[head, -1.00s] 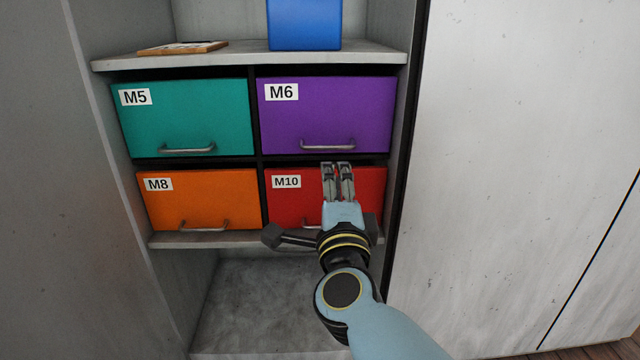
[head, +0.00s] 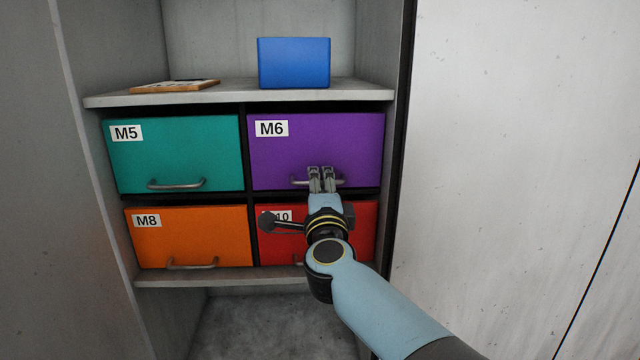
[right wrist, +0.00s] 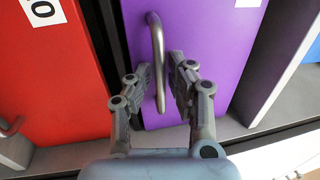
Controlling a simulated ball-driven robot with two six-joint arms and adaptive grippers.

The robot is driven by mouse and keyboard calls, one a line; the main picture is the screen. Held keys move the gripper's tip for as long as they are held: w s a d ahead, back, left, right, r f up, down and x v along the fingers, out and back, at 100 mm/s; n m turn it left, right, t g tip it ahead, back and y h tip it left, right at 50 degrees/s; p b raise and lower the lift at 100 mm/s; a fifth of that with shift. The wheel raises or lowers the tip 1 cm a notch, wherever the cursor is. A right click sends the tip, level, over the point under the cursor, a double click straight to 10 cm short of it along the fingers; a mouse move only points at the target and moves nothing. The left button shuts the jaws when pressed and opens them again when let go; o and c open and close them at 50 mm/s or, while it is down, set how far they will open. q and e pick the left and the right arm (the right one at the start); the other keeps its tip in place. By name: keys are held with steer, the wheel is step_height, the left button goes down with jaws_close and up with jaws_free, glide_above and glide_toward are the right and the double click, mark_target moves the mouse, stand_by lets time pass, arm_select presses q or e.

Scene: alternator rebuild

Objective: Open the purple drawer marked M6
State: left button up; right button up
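The purple drawer marked M6 (head: 350,140) is closed in the upper right of the cabinet, with a grey bar handle (head: 300,181) low on its front. My right gripper (head: 321,170) is in front of this handle. In the right wrist view the handle (right wrist: 157,40) runs up and down the picture. There my right gripper (right wrist: 160,75) is open, its fingers on either side of the handle with a gap left around it. I cannot tell how deep the bar sits between the fingers. My left gripper is in neither view.
A teal drawer M5 (head: 200,150) is to the left, an orange drawer M8 (head: 190,238) lower left, and a red drawer M10 (head: 362,225) below. A blue box (head: 294,63) and a flat board (head: 175,86) lie on the shelf above. A pale panel (head: 520,180) stands at right.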

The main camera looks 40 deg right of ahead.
jaws_close()
steer(key=shift+s, duration=0.1)
stand_by(0.3)
